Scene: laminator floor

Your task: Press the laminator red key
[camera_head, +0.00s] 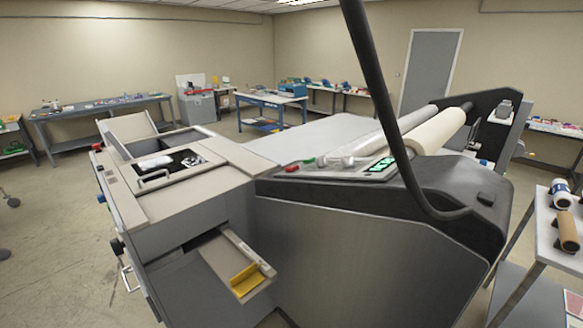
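The laminator (350,255) is a large grey machine with a dark top edge, close in front of me at the centre and right. A red key (291,168) sits at the left end of its top console, with a small green key (308,161) just right of it. A lit green display (382,164) lies further right on the console. Neither of my grippers shows in the head view, and nothing is seen touching the red key.
A dark curved bar (385,110) crosses in front of the console's right side. Pale rolls (437,131) lie behind it. A grey unit with an open drawer (235,262) adjoins at left. A shelf (552,235) with rolls stands right.

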